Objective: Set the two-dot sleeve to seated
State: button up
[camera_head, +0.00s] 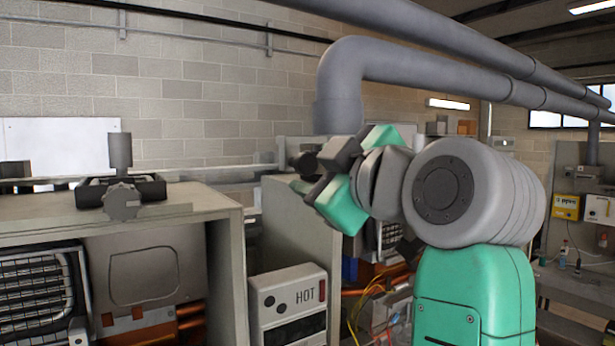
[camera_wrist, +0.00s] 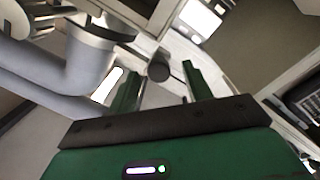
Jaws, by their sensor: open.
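My gripper (camera_head: 312,172) is at the middle of the head view, in front of the top of a heater cabinet and just below the bend of a large grey pipe. In the wrist view its two green fingers (camera_wrist: 161,72) are apart, with nothing clamped between them. A short dark round cylinder (camera_wrist: 158,71) shows between and beyond the fingertips, apart from them as far as I can see. A dark round part (camera_head: 305,161) also shows by the gripper in the head view. I cannot make out two dots on either, so I cannot tell which is the two-dot sleeve.
A left cabinet (camera_head: 190,206) carries a dark fitting (camera_head: 121,185) with an upright stub. A box marked HOT (camera_head: 289,303) stands between the cabinets. The grey pipe (camera_head: 342,85) drops close behind my gripper. It fills the left of the wrist view (camera_wrist: 85,65).

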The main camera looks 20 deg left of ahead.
jog(key=shift+b+v, duration=0.35)
jog(key=shift+v, duration=1.6)
jog(key=s+d+f+m+t+h+p, duration=0.3)
jog(key=d+f+m+t+h, duration=0.2)
jog(key=d+f+m+t, duration=0.4)
jog(key=s+d+m+t+h, duration=0.5)
jog(key=s+m+h, duration=0.4)
jog(key=s, duration=0.5)
jog(key=shift+d+m+p, duration=0.4)
jog(key=shift+d+m, duration=0.15)
jog(key=shift+m, duration=0.35)
jog(key=shift+f, duration=0.1)
